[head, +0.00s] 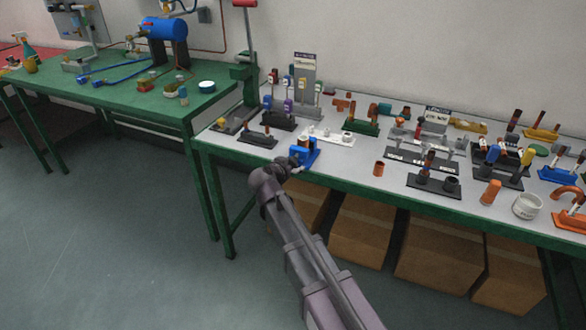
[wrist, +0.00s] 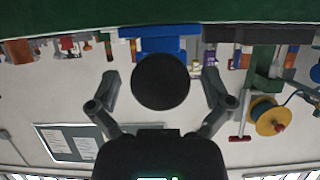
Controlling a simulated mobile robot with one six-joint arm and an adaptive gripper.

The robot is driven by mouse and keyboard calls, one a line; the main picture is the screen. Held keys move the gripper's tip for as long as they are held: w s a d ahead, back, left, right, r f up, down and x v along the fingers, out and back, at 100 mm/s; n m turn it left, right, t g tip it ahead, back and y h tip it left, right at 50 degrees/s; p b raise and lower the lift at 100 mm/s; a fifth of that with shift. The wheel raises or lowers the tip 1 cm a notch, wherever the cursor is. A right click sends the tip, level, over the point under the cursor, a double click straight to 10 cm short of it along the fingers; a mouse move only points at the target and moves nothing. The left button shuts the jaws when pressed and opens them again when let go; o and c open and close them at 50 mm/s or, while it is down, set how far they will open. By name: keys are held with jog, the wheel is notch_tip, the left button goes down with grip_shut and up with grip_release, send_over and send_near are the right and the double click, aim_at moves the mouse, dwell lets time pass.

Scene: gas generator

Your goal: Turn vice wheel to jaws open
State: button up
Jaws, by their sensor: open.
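The blue vice (head: 304,153) sits at the front left edge of the grey-topped table. Its blue body (wrist: 150,44) also shows in the wrist view, which looks upside down. The dark round vice wheel (wrist: 161,84) faces the wrist camera, in front of the blue body. My gripper (wrist: 160,77) is open, with one finger on each side of the wheel and a visible gap on both sides. In the head view my gripper (head: 286,164) is close against the vice from the front, and the wheel cannot be made out there.
The grey-topped table (head: 335,165) carries several fittings and stands right of the vice. A white strip with small parts (head: 330,138) lies just behind it. Cardboard boxes (head: 370,228) stand below. A green table (head: 150,105) with a blue tank (head: 165,28) is at left. The floor at left is clear.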

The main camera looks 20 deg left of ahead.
jog(key=c, duration=1.1)
jog(key=shift+d, duration=0.2)
jog(key=shift+a, duration=0.1)
jog(key=shift+n+h, duration=0.3)
jog(key=shift+w+a+n+h+b, duration=0.1)
jog(key=shift+n+h+b, duration=0.25)
jog(key=shift+n+h, duration=0.65)
jog(key=shift+n+h+b, duration=0.7)
jog(key=shift+n+h, duration=0.2)
jog(key=shift+n, duration=0.8)
jog(key=shift+t, duration=0.3)
